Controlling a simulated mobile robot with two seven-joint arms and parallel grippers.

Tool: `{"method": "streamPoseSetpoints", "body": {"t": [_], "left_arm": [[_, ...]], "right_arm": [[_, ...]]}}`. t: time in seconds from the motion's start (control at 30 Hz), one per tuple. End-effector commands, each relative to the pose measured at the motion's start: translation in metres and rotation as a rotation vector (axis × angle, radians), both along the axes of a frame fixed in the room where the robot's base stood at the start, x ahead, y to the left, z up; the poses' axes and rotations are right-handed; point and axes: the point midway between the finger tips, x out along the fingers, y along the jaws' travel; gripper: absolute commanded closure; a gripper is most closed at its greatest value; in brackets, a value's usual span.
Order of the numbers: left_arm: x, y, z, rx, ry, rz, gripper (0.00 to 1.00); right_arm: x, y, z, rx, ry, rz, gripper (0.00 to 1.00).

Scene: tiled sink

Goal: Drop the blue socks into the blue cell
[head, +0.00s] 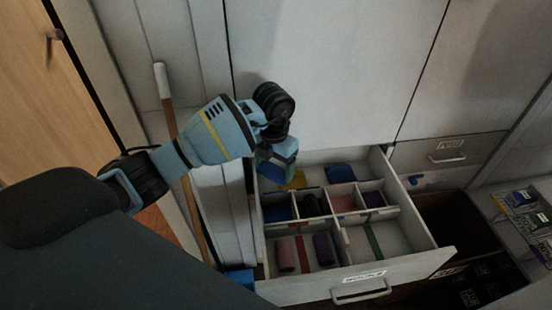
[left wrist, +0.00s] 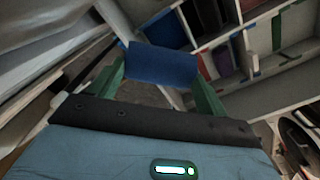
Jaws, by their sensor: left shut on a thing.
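My left gripper (head: 276,168) is over the left side of the open drawer (head: 438,249). Its green fingers are shut on the blue socks (left wrist: 160,63), a blue bundle that shows between the fingertips in the left wrist view. In the head view the bundle is mostly hidden by the gripper. The blue cell (head: 277,208) is at the left end of the drawer's middle row, just below the gripper in the picture. It also shows in the left wrist view (left wrist: 165,30), beyond the socks. The socks look apart from it. My right gripper is in neither view.
Neighbouring cells hold dark, pink and purple (head: 373,198) colours. Pink and purple rolls (head: 324,248) lie in the front part. Another blue piece (head: 340,174) lies in the back compartment. A wooden-handled pole (head: 168,115) stands left of the drawer. An open dark drawer (head: 440,215) is on the right.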

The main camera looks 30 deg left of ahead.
Motion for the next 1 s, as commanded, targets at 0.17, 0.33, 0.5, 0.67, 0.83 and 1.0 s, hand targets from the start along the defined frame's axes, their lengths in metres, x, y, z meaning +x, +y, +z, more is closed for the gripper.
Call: {"method": "streamPoseSetpoints", "body": {"t": [0.17, 0.33, 0.5, 0.67, 0.83, 1.0], "left_arm": [[-0.001, -0.001, -0.024, -0.002, 0.006, -0.001, 0.46], [0.000, 0.000, -0.029, -0.001, 0.001, -0.001, 0.46], [0.000, 0.000, -0.027, 0.000, -0.002, -0.001, 0.46], [0.000, 0.000, -0.027, -0.001, -0.002, -0.001, 0.11], [0.000, 0.000, -0.027, -0.001, -0.001, -0.001, 0.00], [0.000, 0.000, -0.025, 0.000, -0.002, -0.001, 0.00]], "right_arm": [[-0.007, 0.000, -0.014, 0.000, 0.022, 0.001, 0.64], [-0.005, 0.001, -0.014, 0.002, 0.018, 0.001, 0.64], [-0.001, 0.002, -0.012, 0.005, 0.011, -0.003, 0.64], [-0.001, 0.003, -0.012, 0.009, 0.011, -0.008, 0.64], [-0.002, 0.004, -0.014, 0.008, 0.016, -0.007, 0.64], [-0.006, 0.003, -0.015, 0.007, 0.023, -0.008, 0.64]]}}
